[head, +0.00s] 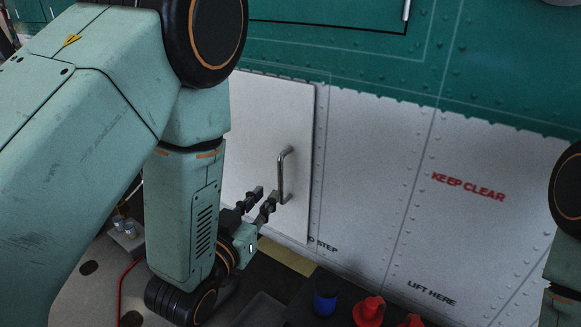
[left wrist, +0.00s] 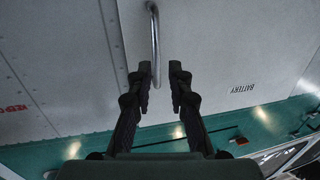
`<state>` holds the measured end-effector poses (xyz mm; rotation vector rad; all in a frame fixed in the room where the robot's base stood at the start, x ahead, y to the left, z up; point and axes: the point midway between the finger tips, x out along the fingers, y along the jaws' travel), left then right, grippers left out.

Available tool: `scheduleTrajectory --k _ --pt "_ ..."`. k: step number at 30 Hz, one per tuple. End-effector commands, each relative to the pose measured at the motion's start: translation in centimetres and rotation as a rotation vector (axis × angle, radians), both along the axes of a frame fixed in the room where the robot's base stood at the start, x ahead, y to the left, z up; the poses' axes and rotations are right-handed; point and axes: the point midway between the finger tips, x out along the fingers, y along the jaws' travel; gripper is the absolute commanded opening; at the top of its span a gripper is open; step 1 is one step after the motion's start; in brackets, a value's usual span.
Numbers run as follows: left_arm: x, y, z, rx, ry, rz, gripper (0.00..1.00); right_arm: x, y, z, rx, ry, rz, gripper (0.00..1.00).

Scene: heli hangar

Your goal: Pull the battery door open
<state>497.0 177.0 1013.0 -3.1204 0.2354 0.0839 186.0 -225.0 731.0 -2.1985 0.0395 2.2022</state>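The battery door (head: 262,110) is a pale grey panel on the aircraft's side, and it looks closed. Its metal bar handle (head: 284,170) stands upright near the door's right edge. My left gripper (head: 266,196) is open at the handle's lower end. In the left wrist view the handle (left wrist: 155,35) runs toward the gap between the two fingers of my left gripper (left wrist: 161,72). Its end lies nearer the left finger, and I see no grip on it. The word BATTERY shows upside down on the door (left wrist: 230,60). My right gripper is outside the view.
The riveted grey and green fuselage (head: 385,170) continues to the right, marked KEEP CLEAR and LIFT HERE. Below it are a blue cup-like item (head: 325,302) and red items (head: 369,310) on a dark surface. Small cans (head: 125,226) stand at the left.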

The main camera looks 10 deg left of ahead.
Motion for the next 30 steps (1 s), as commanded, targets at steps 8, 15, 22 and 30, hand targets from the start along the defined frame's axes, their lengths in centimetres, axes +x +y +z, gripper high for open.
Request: scheduleTrajectory --k 8,15,22,30 --pt "0.3 -0.2 1.2 -0.019 -0.056 0.001 0.19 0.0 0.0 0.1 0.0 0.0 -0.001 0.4" --pt "4.0 -0.7 1.2 -0.018 -0.055 0.001 0.19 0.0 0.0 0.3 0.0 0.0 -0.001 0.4" --pt "6.7 -1.1 1.2 -0.018 -0.052 0.0 0.19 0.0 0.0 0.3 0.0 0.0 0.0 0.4" --pt "7.5 -1.1 1.1 -0.017 -0.05 -0.001 0.19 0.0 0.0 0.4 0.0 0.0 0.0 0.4"
